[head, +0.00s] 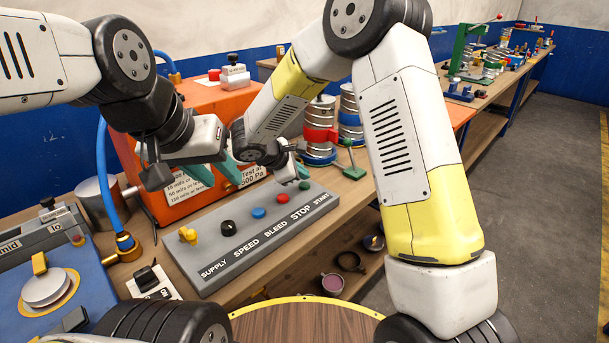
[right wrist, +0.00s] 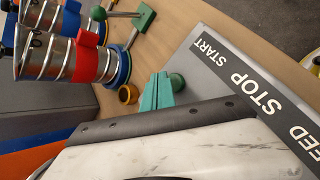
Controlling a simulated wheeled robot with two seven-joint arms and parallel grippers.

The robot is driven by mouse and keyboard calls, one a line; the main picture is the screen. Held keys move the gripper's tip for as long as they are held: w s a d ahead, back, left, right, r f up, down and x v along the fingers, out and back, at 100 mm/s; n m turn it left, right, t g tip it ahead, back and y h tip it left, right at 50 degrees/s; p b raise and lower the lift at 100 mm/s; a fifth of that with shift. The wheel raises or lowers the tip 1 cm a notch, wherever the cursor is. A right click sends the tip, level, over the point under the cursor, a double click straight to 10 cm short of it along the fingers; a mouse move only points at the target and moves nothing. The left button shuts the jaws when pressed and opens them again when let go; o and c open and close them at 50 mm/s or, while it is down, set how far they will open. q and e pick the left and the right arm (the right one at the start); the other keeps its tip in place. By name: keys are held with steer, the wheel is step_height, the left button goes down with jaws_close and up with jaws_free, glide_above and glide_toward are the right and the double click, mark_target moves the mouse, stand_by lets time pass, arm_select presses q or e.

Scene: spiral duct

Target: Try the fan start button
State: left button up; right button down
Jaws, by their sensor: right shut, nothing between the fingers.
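The grey control panel (head: 262,240) lies on the bench, with the labels SUPPLY, SPEED, BLEED, STOP and START. The green start button (head: 304,185) is at its far right end, and the button also shows in the right wrist view (right wrist: 177,82). My right gripper (head: 301,173) is just above and beside this button. In the right wrist view its teal fingers (right wrist: 160,90) are together and empty, with the tips next to the button; I cannot tell whether they touch. My left gripper (head: 214,175) hangs open and empty before the orange box, behind the panel.
The panel also carries a yellow knob (head: 188,235), black knob (head: 228,227), blue button (head: 258,212) and red stop button (head: 282,198). Metal duct pieces with a red clamp (head: 320,134) stand behind the start button. A green-handled lever (head: 354,172) is to the right.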

mark_target(302, 185)
steer(key=shift+f, duration=0.2)
stand_by(0.6)
steer(key=shift+f, duration=0.25)
steer(key=shift+f, duration=0.4)
stand_by(0.7)
steer(key=shift+r, duration=0.85)
steer(key=shift+r, duration=2.5)
